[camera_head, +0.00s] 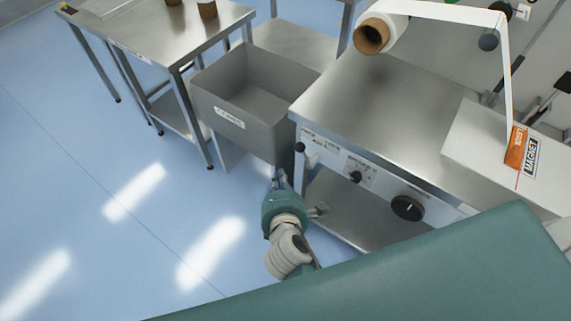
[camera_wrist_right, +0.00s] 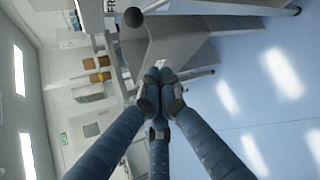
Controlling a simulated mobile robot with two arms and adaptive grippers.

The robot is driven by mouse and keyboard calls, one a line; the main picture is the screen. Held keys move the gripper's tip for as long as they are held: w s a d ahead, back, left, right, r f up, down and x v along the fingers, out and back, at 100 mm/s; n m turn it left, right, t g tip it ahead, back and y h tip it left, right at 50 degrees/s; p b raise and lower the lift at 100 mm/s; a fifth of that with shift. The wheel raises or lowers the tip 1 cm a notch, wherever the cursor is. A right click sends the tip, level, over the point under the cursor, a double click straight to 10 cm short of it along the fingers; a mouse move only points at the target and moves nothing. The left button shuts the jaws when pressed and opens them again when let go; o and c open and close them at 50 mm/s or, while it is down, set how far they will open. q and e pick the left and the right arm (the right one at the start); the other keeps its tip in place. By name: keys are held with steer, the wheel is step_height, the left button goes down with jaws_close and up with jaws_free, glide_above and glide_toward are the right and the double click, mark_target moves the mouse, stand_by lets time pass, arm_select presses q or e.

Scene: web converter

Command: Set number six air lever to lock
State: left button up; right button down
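The machine's front panel (camera_head: 335,160) carries small printed labels, too small to read surely. A lever with a black ball knob (camera_head: 300,147) sits at the panel's left end; I cannot read its number or setting. The same black ball (camera_wrist_right: 133,17) shows at the top of the right wrist view. My right gripper (camera_head: 280,178) is below and left of the knob, apart from it. In the right wrist view the fingers of my right gripper (camera_wrist_right: 165,82) come together at the tips, with nothing seen between them. My left gripper is not in view.
A grey bin (camera_head: 215,105) stands left of the machine. A steel table (camera_head: 150,45) is at the upper left. A small black knob (camera_head: 356,177) and a large black dial (camera_head: 407,208) are further right on the panel. Blue floor (camera_head: 100,170) is clear at left.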

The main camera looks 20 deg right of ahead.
steer(key=w+d+f+p, duration=0.2)
steer(key=w+d+p, duration=0.1)
steer(key=w+d, duration=0.2)
steer(key=shift+w, duration=1)
steer(key=shift+w, duration=0.1)
